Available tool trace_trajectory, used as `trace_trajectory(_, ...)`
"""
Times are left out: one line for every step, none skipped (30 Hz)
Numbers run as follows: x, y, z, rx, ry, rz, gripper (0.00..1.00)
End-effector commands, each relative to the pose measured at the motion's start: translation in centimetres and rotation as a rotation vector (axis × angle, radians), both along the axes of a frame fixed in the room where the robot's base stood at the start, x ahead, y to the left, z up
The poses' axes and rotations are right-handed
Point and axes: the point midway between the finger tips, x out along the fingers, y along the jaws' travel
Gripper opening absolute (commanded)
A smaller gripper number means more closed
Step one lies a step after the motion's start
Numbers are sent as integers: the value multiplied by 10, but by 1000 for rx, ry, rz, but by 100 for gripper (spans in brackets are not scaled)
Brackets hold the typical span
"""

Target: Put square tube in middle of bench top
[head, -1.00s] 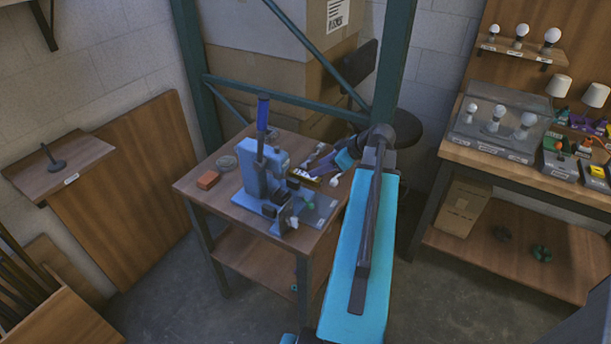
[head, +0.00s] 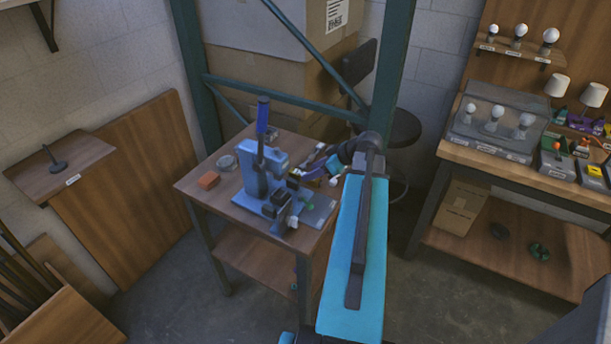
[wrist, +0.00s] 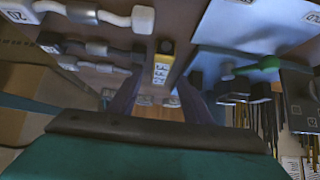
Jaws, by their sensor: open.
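The wooden bench top (head: 211,209) is in the middle of the head view, with a blue lever press (head: 262,175) on it. My gripper (head: 308,172) is over its back right part, just right of the press. In the wrist view my gripper (wrist: 160,100) has its two purple fingers apart. A narrow, square-edged yellow and black piece with a white label (wrist: 162,70) lies in line with the gap between them, apparently not gripped. It may be the square tube, but I cannot be sure. The arm and fingers hide most of that spot in the head view.
Several grey and white cylindrical parts (wrist: 97,47) lie beside the fingers. A teal rack post (head: 392,70) stands behind my arm.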

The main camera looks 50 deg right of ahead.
Motion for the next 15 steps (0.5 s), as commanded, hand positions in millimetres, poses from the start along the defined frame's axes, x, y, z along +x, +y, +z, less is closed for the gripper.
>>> trace_trajectory(4,1,-1,1,0,1,45)
trace_trajectory(6,1,-3,1,0,1,45)
trace_trajectory(8,2,-6,1,1,1,45)
trace_trajectory(9,3,-8,2,1,2,45)
trace_trajectory(12,3,-10,1,0,3,45)
trace_trajectory(15,3,-13,1,0,2,45)
trace_trajectory(16,4,-15,0,0,1,45)
trace_trajectory(18,4,-17,1,0,2,45)
trace_trajectory(19,5,-19,1,0,2,45)
trace_trajectory(21,5,-21,1,0,2,45)
trace_trajectory(22,6,-21,-1,0,2,45)
trace_trajectory(23,6,-22,-1,0,2,45)
trace_trajectory(23,6,-23,-1,0,1,45)
trace_trajectory(23,6,-23,-1,0,1,45)
trace_trajectory(23,6,-24,-1,0,1,45)
